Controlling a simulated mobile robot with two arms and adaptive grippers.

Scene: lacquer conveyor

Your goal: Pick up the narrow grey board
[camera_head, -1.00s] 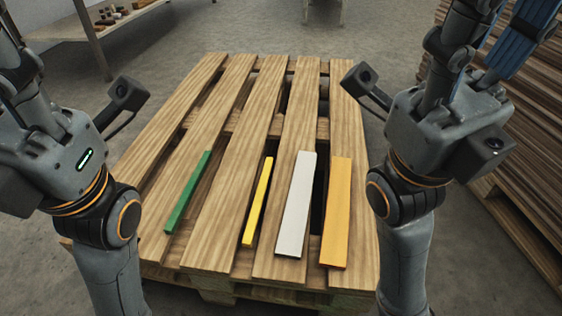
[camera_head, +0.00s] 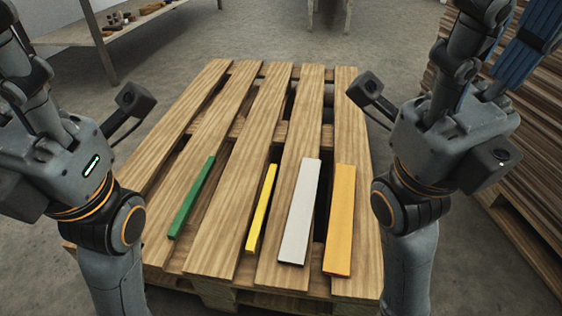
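The narrow grey board (camera_head: 300,213), pale grey, lies flat on a slat of the wooden pallet (camera_head: 262,135), right of the middle, with its long side running away from me. Nothing touches it. My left gripper (camera_head: 45,130) is raised at the left edge, apart from the boards. My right gripper (camera_head: 450,130) is raised to the right of the pallet, also apart from the boards. The fingers of both are partly cut off by the frame, so I cannot tell whether they are open or shut.
A yellow board (camera_head: 261,209) and a green board (camera_head: 191,197) lie left of the grey one; an orange board (camera_head: 340,220) lies close on its right. A stack of brown boards (camera_head: 528,170) stands at right. A table (camera_head: 110,30) stands at the back left. The far pallet slats are clear.

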